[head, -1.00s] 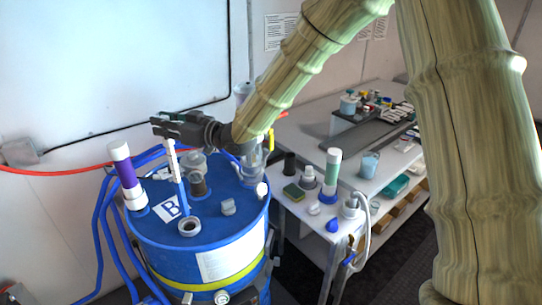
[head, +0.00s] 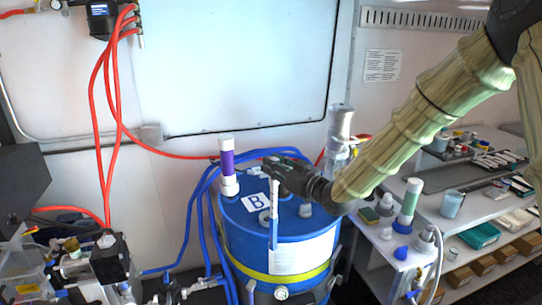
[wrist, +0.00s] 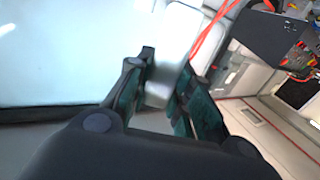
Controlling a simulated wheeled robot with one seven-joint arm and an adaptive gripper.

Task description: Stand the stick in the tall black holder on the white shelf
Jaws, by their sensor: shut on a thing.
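My gripper (head: 272,168) is shut on the upper end of the stick (head: 274,208), which is white above and blue below. The stick hangs upright, and in the head view its lower end overlaps the front rim of the blue drum. In the wrist view a blurred pale thing (wrist: 158,94) lies between the dark green finger pads. The white shelf (head: 450,222) is to the right of my gripper, with my arm reaching across in front of its left part. I cannot make out the tall black holder now; my arm may hide it.
The blue drum (head: 305,250) has hoses around it and a purple-banded white cylinder (head: 228,168) on top. Red hoses hang at left.

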